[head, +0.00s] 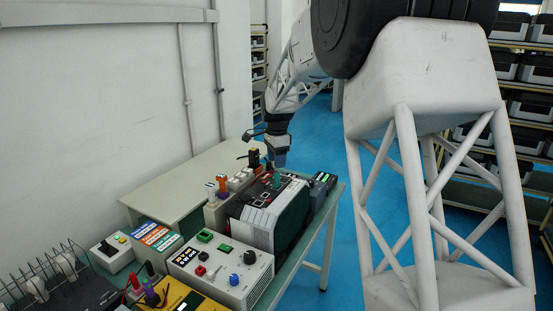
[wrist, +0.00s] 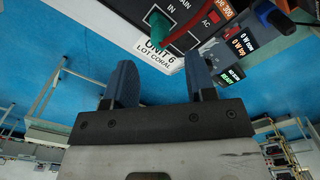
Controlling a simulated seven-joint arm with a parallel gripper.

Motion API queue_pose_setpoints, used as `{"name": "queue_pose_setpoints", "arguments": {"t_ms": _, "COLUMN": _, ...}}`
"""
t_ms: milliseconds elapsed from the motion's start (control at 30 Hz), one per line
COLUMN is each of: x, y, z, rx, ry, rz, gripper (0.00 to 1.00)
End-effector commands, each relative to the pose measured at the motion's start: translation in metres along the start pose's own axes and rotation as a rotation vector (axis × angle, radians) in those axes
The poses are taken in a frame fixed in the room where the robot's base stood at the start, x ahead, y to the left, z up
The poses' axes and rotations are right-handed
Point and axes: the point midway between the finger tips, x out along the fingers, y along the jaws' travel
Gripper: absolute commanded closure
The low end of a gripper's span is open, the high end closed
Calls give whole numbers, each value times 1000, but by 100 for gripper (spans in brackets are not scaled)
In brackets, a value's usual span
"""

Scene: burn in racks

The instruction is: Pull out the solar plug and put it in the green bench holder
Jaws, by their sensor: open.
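My gripper (head: 280,160) is above the far part of the bench, pointing down. In the wrist view its two blue fingers (wrist: 162,76) are apart with nothing between them. A green plug (wrist: 161,28) sits in the unit labelled "UNIT 6 LOT CORAL", beside the mark "IN", ahead of the fingertips and apart from them. It also shows in the head view (head: 277,181), just under the gripper. No solar marking is readable, so I cannot tell for sure that this is the solar plug. I cannot clearly make out the green bench holder.
The grey and black unit (head: 262,222) stands on the green bench. A white block with coloured plugs (head: 216,213), a box with coloured labels (head: 152,241) and a white control panel (head: 222,278) stand close by.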

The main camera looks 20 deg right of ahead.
Motion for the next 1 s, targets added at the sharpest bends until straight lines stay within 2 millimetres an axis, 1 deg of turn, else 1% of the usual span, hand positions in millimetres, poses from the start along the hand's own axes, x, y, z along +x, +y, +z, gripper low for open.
{"name": "queue_pose_setpoints", "arguments": {"t_ms": 267, "x": 17, "y": 0, "z": 0, "rx": 0, "ry": 0, "rz": 0, "gripper": 49}}
{"name": "queue_pose_setpoints", "arguments": {"t_ms": 700, "x": 65, "y": 0, "z": 0, "rx": -1, "ry": 0, "rz": 1, "gripper": 49}}
{"name": "queue_pose_setpoints", "arguments": {"t_ms": 833, "x": 73, "y": 0, "z": 0, "rx": -1, "ry": 0, "rz": 1, "gripper": 49}}
{"name": "queue_pose_setpoints", "arguments": {"t_ms": 1000, "x": 77, "y": 0, "z": 0, "rx": -1, "ry": 0, "rz": 0, "gripper": 49}}
